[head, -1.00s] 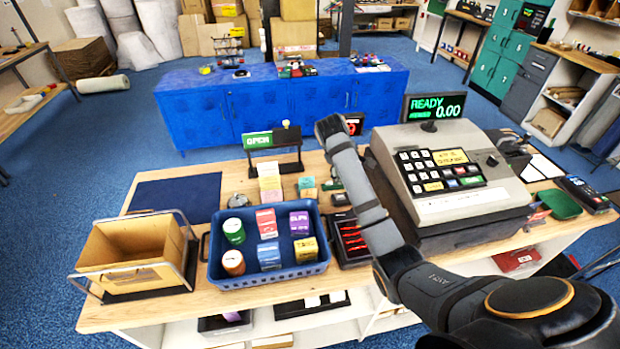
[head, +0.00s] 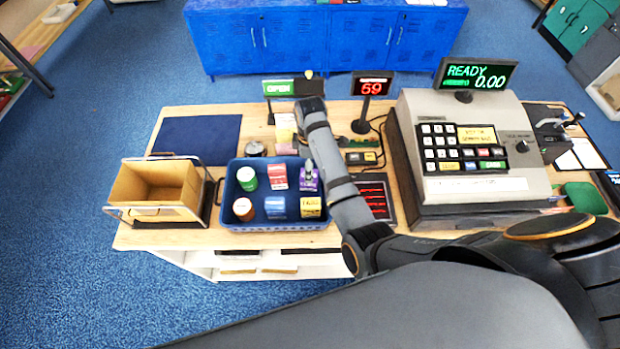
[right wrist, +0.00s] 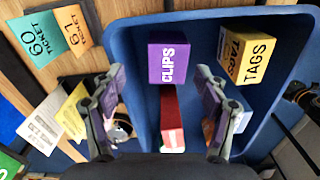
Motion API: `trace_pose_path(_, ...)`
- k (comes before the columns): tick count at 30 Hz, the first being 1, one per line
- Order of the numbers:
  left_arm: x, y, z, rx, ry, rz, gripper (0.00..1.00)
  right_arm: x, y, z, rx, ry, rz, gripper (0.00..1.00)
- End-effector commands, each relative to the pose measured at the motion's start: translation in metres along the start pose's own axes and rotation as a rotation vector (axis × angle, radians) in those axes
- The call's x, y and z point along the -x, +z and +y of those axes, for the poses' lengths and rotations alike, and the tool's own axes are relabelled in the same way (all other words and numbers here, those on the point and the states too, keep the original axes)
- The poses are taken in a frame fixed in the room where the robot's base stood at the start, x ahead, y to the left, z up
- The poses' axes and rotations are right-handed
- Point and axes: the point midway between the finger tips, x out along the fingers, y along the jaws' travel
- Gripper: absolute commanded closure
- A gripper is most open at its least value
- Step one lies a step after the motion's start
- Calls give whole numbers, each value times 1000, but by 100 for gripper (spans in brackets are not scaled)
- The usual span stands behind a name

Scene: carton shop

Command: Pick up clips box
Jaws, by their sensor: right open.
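The purple clips box (head: 306,187) stands in the back right of the blue tray (head: 232,213) in the head view. In the right wrist view the clips box (right wrist: 168,60) shows its purple top and white CLIPS lettering. My right gripper (right wrist: 160,76) is open and empty above the tray, its fingers to either side of the clips box in the picture. In the head view the right gripper (head: 309,169) hangs over the clips box and partly hides it. I cannot tell whether the fingers touch the box. My left gripper is in neither current view.
The yellow tags box (right wrist: 250,58) stands beside the clips box, and a red box (head: 279,178) on its other side. Green and orange canisters and a blue box share the tray. An open carton (head: 155,186) is left; a cash register (head: 460,150) is right.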

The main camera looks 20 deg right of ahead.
Motion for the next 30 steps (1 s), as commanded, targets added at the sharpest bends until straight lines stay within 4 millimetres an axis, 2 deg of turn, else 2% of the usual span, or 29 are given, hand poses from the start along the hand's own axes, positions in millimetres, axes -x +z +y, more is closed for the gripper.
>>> trace_pose_path(3, 0, -8, 8, 4, 9, 12, 100, -11, 0, -4, 0, -3, -1, 26)
trace_pose_path(6, 0, -7, 6, 3, 7, 11, 100, -28, 0, -8, 0, -4, -2, 26)
trace_pose_path(9, -23, -2, 4, 1, 2, 8, 100, -52, -1, -7, -1, 1, 0, 26)
trace_pose_path(17, -22, 3, 2, 0, 1, -1, 100, -51, -1, -7, -1, 1, 0, 26)
trace_pose_path(30, -22, 3, 1, 0, -1, -1, 100, -51, -1, -7, -1, 0, 0, 84)
